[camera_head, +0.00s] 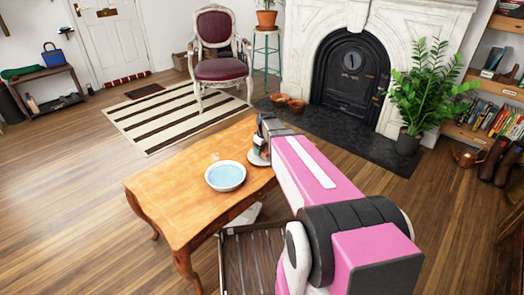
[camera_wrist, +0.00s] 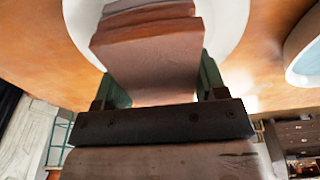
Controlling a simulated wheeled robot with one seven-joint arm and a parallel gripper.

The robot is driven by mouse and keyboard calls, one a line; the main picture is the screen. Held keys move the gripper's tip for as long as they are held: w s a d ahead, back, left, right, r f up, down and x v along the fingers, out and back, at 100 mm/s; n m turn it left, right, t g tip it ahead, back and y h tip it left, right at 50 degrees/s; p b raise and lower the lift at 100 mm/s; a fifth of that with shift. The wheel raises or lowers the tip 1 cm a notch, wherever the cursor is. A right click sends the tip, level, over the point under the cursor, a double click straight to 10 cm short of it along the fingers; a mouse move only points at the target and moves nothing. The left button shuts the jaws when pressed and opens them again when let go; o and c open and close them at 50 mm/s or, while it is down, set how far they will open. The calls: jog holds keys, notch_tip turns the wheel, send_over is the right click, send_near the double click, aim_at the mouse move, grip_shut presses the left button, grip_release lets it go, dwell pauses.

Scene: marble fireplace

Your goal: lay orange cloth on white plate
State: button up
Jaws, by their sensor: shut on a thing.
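The white plate (camera_head: 253,159) lies on the wooden table, partly hidden by my arm in the head view. It shows in the wrist view as a white round behind my gripper (camera_wrist: 235,25). My gripper (camera_head: 262,146) is over the plate, pointing down. In the wrist view its green fingers (camera_wrist: 155,75) are shut on a folded brownish piece, which I take to be the orange cloth (camera_wrist: 150,50). The cloth looks dark and shaded there. It overlaps the plate in that view; whether it touches the plate I cannot tell.
A white bowl with a light blue inside (camera_head: 225,176) stands on the table (camera_head: 165,195), left of the plate, and shows in the wrist view (camera_wrist: 304,50). The rest of the tabletop is clear. A slatted wooden seat (camera_head: 250,255) stands close in front. A red chair (camera_head: 218,68) stands beyond.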

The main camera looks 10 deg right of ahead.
aim_at(264, 148)
jog(key=shift+f, duration=0.3)
jog(key=shift+f, duration=0.35)
jog(key=o, duration=0.9)
jog(key=r, duration=0.4)
jog(key=s+r, duration=0.1)
jog(key=r, duration=0.2)
jog(key=d+r, duration=0.1)
jog(key=r, duration=0.3)
jog(key=shift+s+r, duration=0.15)
jog(key=shift+r, duration=0.15)
jog(key=s+f+m, duration=0.2)
jog(key=s, duration=0.5)
jog(key=s+f+m, duration=0.2)
jog(key=s, duration=0.5)
jog(key=s+f+m+g+h, duration=0.1)
jog(key=s+f+m, duration=0.1)
jog(key=s, duration=0.5)
jog(key=shift+a+f+m, duration=0.25)
jog(key=shift+f+m, duration=0.05)
jog(key=shift+m, duration=0.3)
